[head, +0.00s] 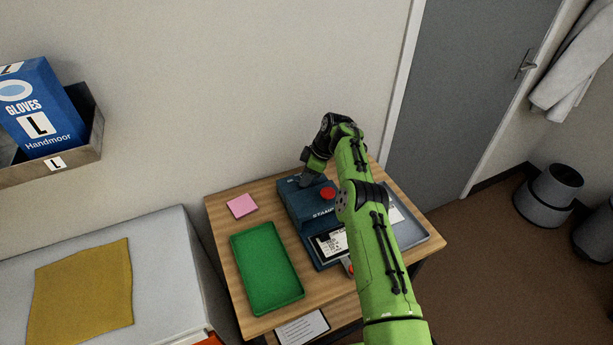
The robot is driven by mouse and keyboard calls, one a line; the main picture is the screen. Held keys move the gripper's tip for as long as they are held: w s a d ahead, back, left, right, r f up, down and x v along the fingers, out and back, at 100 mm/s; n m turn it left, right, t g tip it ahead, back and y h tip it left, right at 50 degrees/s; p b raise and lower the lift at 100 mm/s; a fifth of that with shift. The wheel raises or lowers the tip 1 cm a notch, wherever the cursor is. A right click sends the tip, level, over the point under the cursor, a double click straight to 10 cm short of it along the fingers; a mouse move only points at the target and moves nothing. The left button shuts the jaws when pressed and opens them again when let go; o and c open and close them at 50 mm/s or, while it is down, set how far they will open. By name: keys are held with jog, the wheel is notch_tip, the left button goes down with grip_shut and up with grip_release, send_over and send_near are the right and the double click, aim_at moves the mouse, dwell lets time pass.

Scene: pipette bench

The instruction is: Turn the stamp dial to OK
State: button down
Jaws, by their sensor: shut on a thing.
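The stamp machine (308,205) is a dark blue box with a red button (327,193) on top and the word STAMP on its front. A label with dark print (331,242) lies on its front plate. My gripper (306,182) is down at the back part of the machine's top, behind and left of the red button. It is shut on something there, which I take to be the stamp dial. The dial, its marks and its pointer are hidden by the gripper, so its setting cannot be read.
A green tray (267,268) and a pink note pad (241,206) lie on the wooden table left of the machine. A grey tray (425,238) with a paper is on the right, partly behind my arm.

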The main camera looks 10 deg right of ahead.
dwell(0.5)
jog(key=c, duration=1.1)
grip_release()
jog(key=shift+c, duration=0.2)
jog(key=p+v, duration=0.7)
jog(key=v, duration=0.8)
jog(key=shift+d+r, duration=0.25)
jog(key=shift+r, duration=0.1)
